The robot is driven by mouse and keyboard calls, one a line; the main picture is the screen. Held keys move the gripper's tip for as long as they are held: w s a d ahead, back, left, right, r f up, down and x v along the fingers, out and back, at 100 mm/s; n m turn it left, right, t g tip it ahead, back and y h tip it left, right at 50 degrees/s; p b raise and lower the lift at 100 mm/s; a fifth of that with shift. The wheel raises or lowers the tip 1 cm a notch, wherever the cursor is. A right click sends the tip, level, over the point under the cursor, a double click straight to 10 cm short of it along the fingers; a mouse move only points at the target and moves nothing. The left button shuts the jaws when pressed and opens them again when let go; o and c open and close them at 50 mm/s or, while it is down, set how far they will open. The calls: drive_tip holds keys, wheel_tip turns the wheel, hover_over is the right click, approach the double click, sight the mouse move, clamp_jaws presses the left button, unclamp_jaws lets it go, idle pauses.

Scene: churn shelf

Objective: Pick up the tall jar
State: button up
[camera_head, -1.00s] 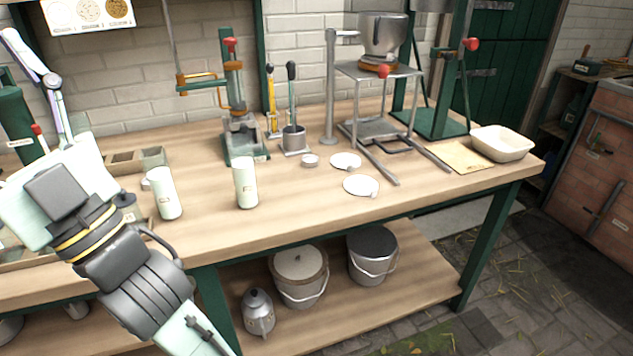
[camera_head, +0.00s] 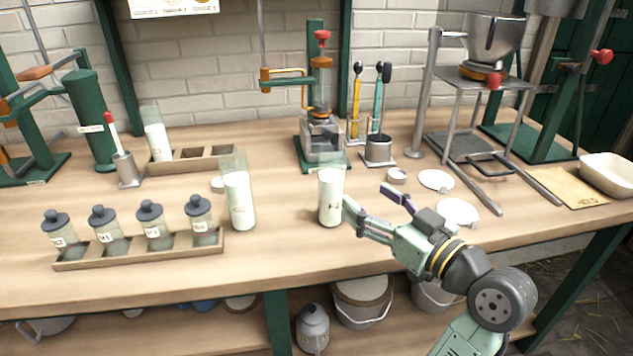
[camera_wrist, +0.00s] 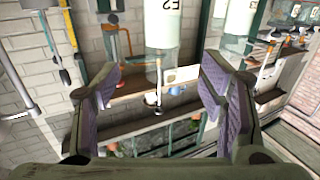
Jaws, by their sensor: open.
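Two tall clear jars with white contents stand upright near the bench's front middle: a left one (camera_head: 240,203) and a right one (camera_head: 330,197). The left one looks slightly taller in the picture; I cannot tell which one the task means. A similar jar (camera_head: 157,142) stands in a wooden tray at the back left. My gripper (camera_head: 368,198) is open and empty, just right of the right jar, fingers pointing left towards it. In the wrist view, a labelled jar (camera_wrist: 164,22) shows upside down beyond the open fingers (camera_wrist: 162,80), apart from them. A second jar (camera_wrist: 235,15) is to its right.
Several grey-lidded jars stand in a wooden rack (camera_head: 140,250) at the front left. A green press (camera_head: 322,130) stands behind the right jar. White discs (camera_head: 457,212) lie behind my gripper. A metal stand (camera_head: 470,145) is at the right. Bare bench lies before the jars.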

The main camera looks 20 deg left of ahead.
sight(340, 176)
drive_tip(key=p+x, duration=0.1)
drive_tip(key=x, duration=0.4)
drive_tip(key=shift+w+a, duration=0.1)
drive_tip(key=shift+a, duration=0.2)
drive_tip(key=p+x, duration=0.1)
drive_tip(key=x, duration=0.1)
drive_tip(key=r+p+x, duration=0.1)
drive_tip(key=x, duration=0.2)
drive_tip(key=shift+p, duration=0.4)
drive_tip(key=shift+w+a, duration=0.1)
drive_tip(key=shift+a, duration=0.1)
drive_tip(key=shift+c, duration=0.4)
clamp_jaws()
